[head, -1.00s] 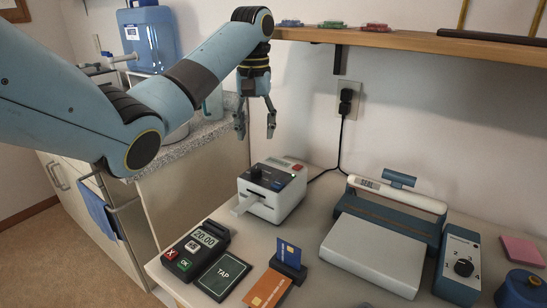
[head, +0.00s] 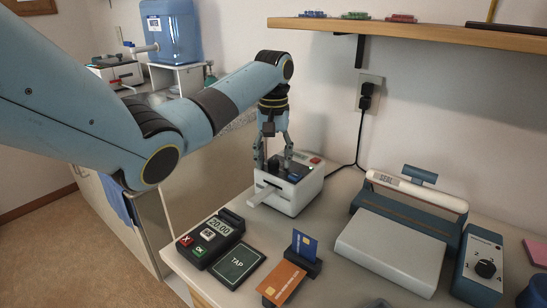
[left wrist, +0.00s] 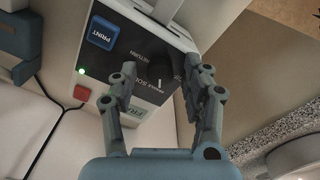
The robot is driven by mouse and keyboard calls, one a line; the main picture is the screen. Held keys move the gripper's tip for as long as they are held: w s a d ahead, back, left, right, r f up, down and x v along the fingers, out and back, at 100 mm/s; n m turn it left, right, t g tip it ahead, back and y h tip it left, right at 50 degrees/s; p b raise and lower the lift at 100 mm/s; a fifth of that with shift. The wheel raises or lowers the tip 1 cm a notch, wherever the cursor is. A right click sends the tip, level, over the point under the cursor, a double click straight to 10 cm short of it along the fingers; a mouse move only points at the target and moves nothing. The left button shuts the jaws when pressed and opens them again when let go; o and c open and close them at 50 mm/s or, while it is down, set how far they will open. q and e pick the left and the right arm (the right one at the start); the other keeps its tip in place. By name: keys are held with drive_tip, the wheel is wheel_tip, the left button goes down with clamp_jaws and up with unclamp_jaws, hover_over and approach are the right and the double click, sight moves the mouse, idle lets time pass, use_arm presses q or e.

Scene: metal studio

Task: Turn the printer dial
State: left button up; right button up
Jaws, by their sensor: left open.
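The printer (head: 292,196) is a small white box with a black top panel, standing on the table near its back left. In the left wrist view its panel shows a blue PRINT button (left wrist: 101,33), a lit green light (left wrist: 82,71) and a dark dial (left wrist: 158,78) with a white mark and lettering around it. My left gripper (head: 274,163) points down over the panel and is open. In the left wrist view its two fingers (left wrist: 160,82) stand on either side of the dial; I cannot tell whether they touch it. My right gripper is not in view.
A card terminal (head: 210,238) and a TAP pad (head: 238,264) lie in front of the printer. Bank cards in a stand (head: 305,265) are near the front edge. A sealer (head: 395,250) and a dial box (head: 480,265) stand right. A shelf (head: 420,34) hangs above.

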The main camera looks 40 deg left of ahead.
use_arm(q)
drive_tip(key=c, duration=0.8)
clamp_jaws()
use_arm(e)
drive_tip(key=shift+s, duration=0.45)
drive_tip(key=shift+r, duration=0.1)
